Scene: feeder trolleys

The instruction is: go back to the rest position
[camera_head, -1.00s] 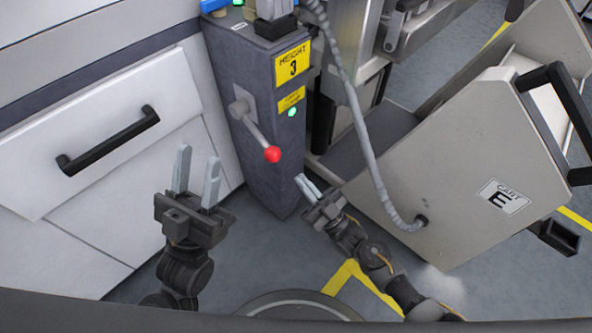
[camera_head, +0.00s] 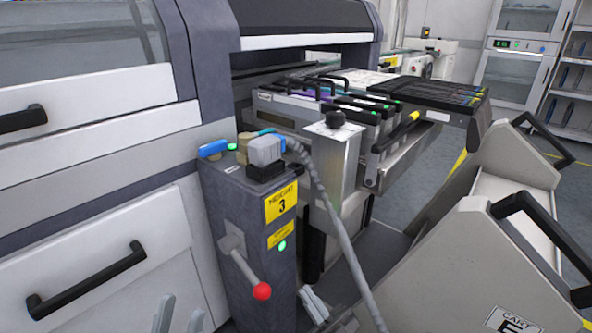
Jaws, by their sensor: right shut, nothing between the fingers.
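My left gripper (camera_head: 180,316) shows at the bottom edge, left of the grey post; only its two fingertips are in view, apart, with nothing between them. Neither gripper appears to touch anything.
The grey post (camera_head: 235,215) with a "HEIGHT 3" label carries a lever with a red knob (camera_head: 262,291). A grey hose (camera_head: 340,235) hangs beside it. Cart E (camera_head: 475,265) stands at right, and a drawer handle (camera_head: 85,284) at left. Feeders (camera_head: 350,105) sit behind.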

